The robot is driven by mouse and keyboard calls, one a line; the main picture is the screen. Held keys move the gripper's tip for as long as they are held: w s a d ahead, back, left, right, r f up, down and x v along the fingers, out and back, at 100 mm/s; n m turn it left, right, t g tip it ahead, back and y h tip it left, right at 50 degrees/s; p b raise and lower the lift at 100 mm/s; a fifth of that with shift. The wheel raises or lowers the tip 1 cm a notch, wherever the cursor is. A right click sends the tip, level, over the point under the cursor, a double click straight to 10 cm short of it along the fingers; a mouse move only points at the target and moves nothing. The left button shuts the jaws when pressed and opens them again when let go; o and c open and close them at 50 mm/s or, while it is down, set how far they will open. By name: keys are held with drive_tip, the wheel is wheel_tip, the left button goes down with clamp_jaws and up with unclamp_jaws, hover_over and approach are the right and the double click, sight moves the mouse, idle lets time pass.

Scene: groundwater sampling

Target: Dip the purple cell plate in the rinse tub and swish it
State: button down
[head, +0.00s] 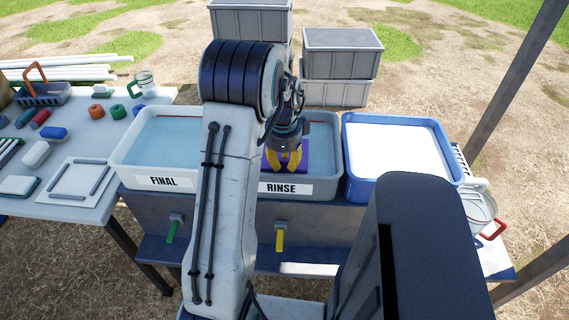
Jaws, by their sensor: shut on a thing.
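The rinse tub (332,178) is a grey tub with a "RINSE" label on its front and water inside, in the middle of the head view. My gripper (283,165) has yellow fingers and points down inside the tub's outline, near the front wall. It is shut on the purple cell plate (303,162), which shows as a purple patch behind and beside the fingers. My arm hides the left part of the tub. I cannot tell how deep the plate is in the water.
The "FINAL" tub (125,160) stands to the left, and a blue-rimmed tub (352,165) with white contents stands close on the right. A side table (75,205) holds plates, brushes and jars. Grey crates (342,55) are stacked behind.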

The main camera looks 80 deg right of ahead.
drive_tip(key=shift+r+p, duration=3.15)
drive_tip(key=shift+r, duration=1.4)
